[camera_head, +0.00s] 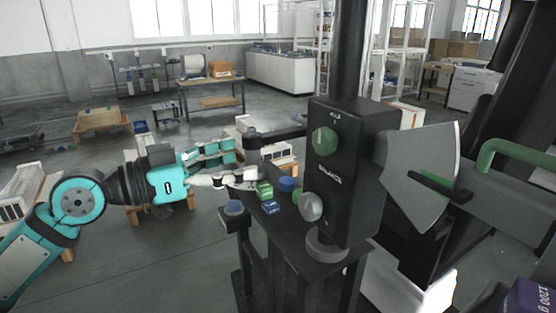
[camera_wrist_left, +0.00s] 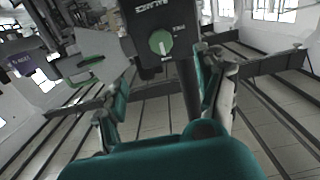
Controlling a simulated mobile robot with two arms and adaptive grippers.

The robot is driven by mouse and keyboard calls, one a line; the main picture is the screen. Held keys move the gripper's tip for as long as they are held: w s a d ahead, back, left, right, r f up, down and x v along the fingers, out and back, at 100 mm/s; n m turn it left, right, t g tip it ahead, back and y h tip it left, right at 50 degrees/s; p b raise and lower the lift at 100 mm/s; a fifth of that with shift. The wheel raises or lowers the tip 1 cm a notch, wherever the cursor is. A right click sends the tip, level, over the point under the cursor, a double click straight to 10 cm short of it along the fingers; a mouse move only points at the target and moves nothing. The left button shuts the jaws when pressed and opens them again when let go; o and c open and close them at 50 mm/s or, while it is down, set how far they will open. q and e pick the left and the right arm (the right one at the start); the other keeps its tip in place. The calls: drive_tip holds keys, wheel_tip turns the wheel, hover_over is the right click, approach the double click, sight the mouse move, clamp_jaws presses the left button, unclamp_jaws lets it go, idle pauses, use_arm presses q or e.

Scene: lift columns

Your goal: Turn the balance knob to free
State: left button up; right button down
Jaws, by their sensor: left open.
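The balance knob appears to be the round green knob (camera_head: 325,141) with a pale pointer mark on the upper front of a black box (camera_head: 345,190). In the left wrist view the green knob (camera_wrist_left: 160,42) shows ahead, between and beyond the fingers, with its pale mark tilted from vertical. Small white lettering beside it is too small to read. My left gripper (camera_head: 238,165) is open and empty, left of the box and apart from the knob. Its two teal fingers (camera_wrist_left: 163,85) frame the view. My right gripper is not in view.
A grey round knob (camera_head: 310,206) sits lower on the box. Small green and blue blocks (camera_head: 265,190) lie on the black stand near my left gripper. A dark bar reaches left from the box above them. A grey curved plate (camera_head: 422,172) and green handle (camera_head: 515,152) are right.

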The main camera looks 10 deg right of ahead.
use_arm(q)
drive_tip(key=p, duration=0.2)
approach(319, 140)
drive_tip(key=p+x, duration=0.3)
drive_tip(key=x, duration=0.6)
drive_tip(key=shift+d, duration=0.25)
drive_tip(key=shift+w+d, duration=0.15)
drive_tip(key=shift+d, duration=0.15)
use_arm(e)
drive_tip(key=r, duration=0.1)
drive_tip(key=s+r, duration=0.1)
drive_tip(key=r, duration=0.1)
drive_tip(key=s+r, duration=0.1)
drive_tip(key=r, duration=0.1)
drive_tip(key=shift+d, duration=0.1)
use_arm(q)
drive_tip(key=shift+c, duration=0.2)
drive_tip(key=c, duration=1.1)
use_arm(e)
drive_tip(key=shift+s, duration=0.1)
